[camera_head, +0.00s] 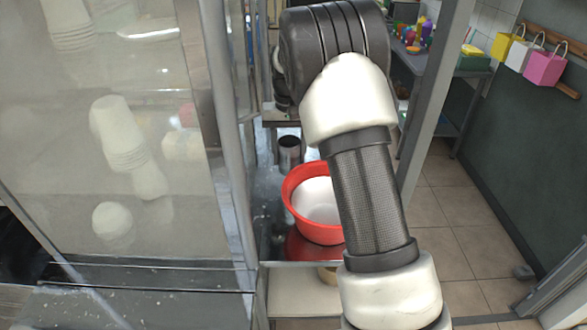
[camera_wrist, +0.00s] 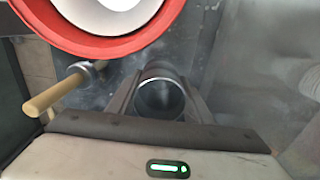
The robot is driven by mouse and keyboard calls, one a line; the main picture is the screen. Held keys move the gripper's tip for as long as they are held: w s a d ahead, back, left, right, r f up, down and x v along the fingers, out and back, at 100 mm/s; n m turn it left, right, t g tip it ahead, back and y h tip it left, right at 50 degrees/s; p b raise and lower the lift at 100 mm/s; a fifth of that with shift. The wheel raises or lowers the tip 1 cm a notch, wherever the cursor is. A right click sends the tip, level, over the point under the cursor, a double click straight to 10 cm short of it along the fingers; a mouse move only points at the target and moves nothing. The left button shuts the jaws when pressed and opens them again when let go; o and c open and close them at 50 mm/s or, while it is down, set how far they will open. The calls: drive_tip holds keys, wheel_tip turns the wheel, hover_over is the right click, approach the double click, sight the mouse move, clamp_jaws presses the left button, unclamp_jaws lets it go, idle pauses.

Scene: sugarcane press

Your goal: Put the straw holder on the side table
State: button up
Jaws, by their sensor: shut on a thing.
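The straw holder is a dark, round metal cup (camera_wrist: 160,98), seen from above in the wrist view. It sits between the two fingers of my gripper (camera_wrist: 160,84), which are shut on it. Its inside looks empty. In the head view, what appears to be the same cup (camera_head: 289,153) stands out upright behind a red bowl (camera_head: 297,171); my arm hides most of the gripper there. A table with colorful items (camera_head: 455,73) is at the back right; I cannot tell if it is the side table.
The red bowl with a white inside also shows close to the cup in the wrist view (camera_wrist: 150,43). A wooden handle (camera_wrist: 58,92) lies left of the cup. Tiled floor (camera_head: 445,215) is open at right.

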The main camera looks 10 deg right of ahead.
sight(289, 169)
drive_tip(key=shift+f, duration=2.55)
drive_tip(key=shift+f, duration=0.15)
drive_tip(key=o, duration=1.3)
